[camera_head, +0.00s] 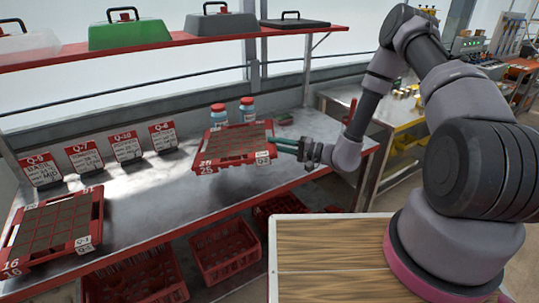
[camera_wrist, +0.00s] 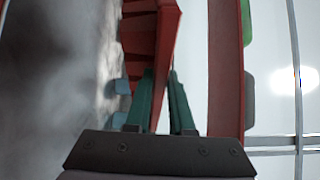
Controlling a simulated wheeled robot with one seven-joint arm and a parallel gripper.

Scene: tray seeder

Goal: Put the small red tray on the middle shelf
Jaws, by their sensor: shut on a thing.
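A small red tray (camera_head: 236,163) with dark soil-filled cells and white number marks is held over the grey metal middle shelf (camera_head: 150,205). The gap between its underside and the metal is hard to judge. My gripper (camera_head: 287,149) reaches in from the right and is shut on the tray's right edge. In the wrist view, my green fingers (camera_wrist: 163,95) pinch the red tray wall (camera_wrist: 167,30) between them. The cells show to the left of that wall.
Another red tray (camera_head: 97,215) lies at the shelf's left end. Red label cards (camera_head: 125,147) stand along the back. Two blue-and-white bottles (camera_head: 247,110) stand behind the held tray. A red upper shelf (camera_head: 160,45) carries lids. Red crates (camera_head: 222,250) sit below.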

